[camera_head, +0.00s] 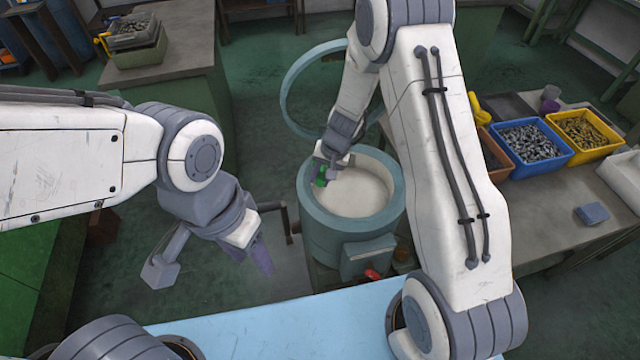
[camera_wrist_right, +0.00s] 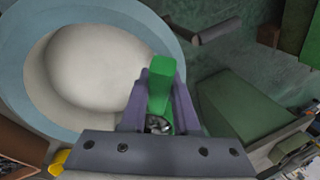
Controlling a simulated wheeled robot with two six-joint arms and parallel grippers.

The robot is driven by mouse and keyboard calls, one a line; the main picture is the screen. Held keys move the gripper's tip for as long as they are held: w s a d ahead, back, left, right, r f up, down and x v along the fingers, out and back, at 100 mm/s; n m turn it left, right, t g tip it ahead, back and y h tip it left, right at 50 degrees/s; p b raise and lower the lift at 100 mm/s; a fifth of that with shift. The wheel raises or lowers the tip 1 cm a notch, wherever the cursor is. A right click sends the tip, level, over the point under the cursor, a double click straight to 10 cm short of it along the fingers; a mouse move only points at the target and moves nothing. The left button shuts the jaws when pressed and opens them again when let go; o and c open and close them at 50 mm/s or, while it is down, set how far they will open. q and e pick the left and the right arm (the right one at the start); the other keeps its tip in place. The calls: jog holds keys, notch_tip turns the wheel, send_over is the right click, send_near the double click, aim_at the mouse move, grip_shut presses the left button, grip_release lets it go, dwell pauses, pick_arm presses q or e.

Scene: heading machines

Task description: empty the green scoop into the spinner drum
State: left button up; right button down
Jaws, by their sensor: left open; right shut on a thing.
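The spinner drum (camera_head: 398,190) is a teal round tub with a pale, empty-looking inside, open at the top. It fills the upper left of the right wrist view (camera_wrist_right: 25,105). My right gripper (camera_head: 322,170) is shut on the green scoop (camera_head: 320,181), at the left part of the drum's rim in the head view. In the wrist view the green scoop (camera_wrist_right: 160,88) stands between the purple fingers, with some shiny metal pieces (camera_wrist_right: 158,124) showing below it. The scoop's full bowl is hidden. My left gripper (camera_head: 250,254) is open and empty, left of the drum.
A teal hoop (camera_head: 284,95) stands up behind the drum. A red knob (camera_head: 372,274) is on its front. At right, a bench (camera_head: 550,215) holds a blue bin (camera_head: 533,147) and a yellow bin (camera_head: 583,135) of metal parts. A light blue surface (camera_head: 270,330) lies in front.

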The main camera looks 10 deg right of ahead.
jog(key=d+f+t+y+b, duration=0.1)
jog(key=t+y+b, duration=0.1)
jog(key=b, duration=1.1)
jog(key=s+d+f+t+y+b, duration=0.1)
jog(key=y+b, duration=0.4)
jog(key=b, duration=0.8)
jog(key=d+f+t+y+b, duration=0.1)
jog(key=t+y+b, duration=0.2)
jog(key=b, duration=1)
jog(key=shift+s+y, duration=0.3)
jog(key=shift+y, duration=0.1)
